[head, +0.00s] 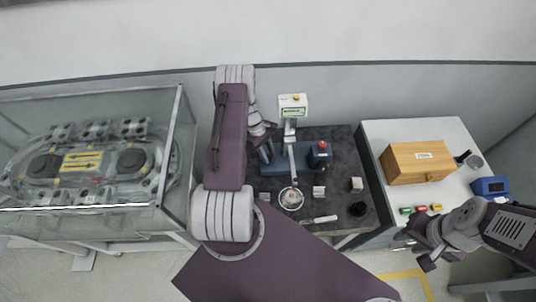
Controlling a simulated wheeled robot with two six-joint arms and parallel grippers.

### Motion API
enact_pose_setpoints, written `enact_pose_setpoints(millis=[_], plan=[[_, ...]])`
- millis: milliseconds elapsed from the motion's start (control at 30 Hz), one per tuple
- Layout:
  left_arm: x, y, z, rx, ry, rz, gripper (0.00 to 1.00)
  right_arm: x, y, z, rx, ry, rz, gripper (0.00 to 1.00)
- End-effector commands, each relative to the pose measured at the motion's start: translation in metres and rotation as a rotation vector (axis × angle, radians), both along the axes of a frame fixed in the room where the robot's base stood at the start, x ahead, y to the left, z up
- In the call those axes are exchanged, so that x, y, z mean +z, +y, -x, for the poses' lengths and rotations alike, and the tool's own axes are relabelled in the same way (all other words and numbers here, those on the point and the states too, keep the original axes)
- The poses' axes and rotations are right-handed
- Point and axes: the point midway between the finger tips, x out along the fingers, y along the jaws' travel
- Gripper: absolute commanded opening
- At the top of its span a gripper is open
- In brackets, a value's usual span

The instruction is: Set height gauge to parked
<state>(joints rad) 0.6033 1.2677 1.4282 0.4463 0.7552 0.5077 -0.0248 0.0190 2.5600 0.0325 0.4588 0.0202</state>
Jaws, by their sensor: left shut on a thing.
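The height gauge (290,145) stands on the dark worktop, with a white display head (293,104) at the top and a pale arm reaching down to a round dish (291,198). My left gripper (266,141) is close against the left side of the gauge, above its blue base. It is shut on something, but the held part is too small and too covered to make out. My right gripper (416,248) is apart from the gauge, low at the right beside the white cabinet. Its fingers look spread, with nothing seen between them.
A wooden box (417,162) sits on the white cabinet (385,128). A glass-cased ring track (82,162) stands left.

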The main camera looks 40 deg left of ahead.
Motion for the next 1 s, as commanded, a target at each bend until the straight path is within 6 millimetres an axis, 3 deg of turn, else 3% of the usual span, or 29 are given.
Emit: enact_pose_setpoints(millis=[567, 1000], plan=[[-0.002, -0.002, -0.004, -0.002, -0.003, -0.007, 0.00, -0.003, 0.000, 0.000, 0.000, 0.000, 0.000, 0.36], [-0.006, -0.091, -0.079, -0.002, -0.009, -0.002, 0.00, -0.050, 0.000, 0.000, 0.000, 0.000, 0.000, 0.36]])
